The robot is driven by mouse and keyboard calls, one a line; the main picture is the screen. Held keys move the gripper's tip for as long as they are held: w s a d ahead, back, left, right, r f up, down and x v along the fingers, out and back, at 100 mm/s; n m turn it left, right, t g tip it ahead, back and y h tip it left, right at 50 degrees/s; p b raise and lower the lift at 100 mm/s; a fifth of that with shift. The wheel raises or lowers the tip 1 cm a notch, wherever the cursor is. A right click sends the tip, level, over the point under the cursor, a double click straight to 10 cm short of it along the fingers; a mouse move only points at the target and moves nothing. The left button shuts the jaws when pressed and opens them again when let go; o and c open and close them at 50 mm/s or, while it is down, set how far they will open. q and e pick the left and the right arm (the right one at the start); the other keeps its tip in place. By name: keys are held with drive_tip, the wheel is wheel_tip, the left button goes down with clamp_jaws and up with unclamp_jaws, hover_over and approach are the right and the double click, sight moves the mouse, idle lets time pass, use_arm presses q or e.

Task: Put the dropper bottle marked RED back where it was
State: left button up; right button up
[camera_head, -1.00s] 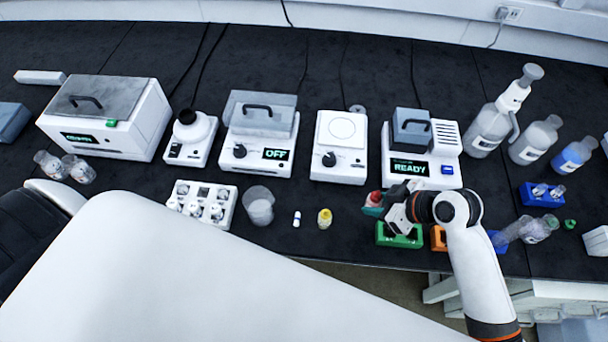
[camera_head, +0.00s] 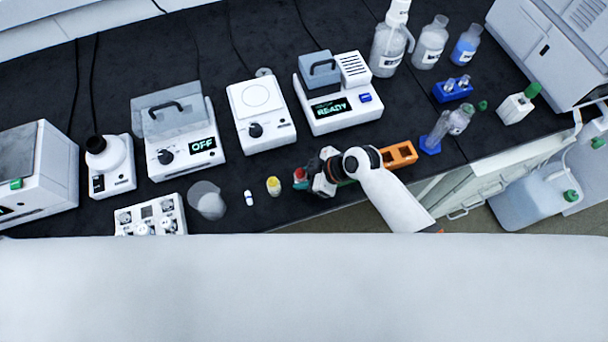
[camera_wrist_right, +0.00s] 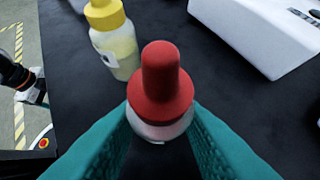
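The RED dropper bottle has a red cap (camera_head: 300,175) and a pale body. In the right wrist view, the bottle (camera_wrist_right: 161,100) is upright between my right gripper's teal fingers (camera_wrist_right: 162,130), which are closed on its body. I cannot tell whether its base touches the bench. In the head view my right gripper (camera_head: 307,182) is near the bench's front edge, just right of a yellow-capped dropper bottle (camera_head: 273,186). That bottle also stands beside it in the wrist view (camera_wrist_right: 112,40). What seems to be my left gripper shows small at the wrist view's left edge, its fingers unclear.
A small white vial (camera_head: 249,198) and a clear beaker (camera_head: 207,200) stand left of the yellow-capped bottle. An orange rack (camera_head: 399,153) lies to the right, beyond my right arm. A device reading READY (camera_head: 335,105) stands behind.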

drive_tip(key=shift+f, duration=0.1)
drive_tip(key=shift+o, duration=0.7)
drive_tip(key=o, duration=0.4)
drive_tip(key=shift+d+r, duration=0.15)
drive_tip(key=shift+r, duration=0.1)
drive_tip(key=v, duration=1.1)
drive_tip(key=shift+d+r+b, duration=0.15)
drive_tip(key=shift+r+b, duration=0.15)
drive_tip(key=shift+b, duration=0.1)
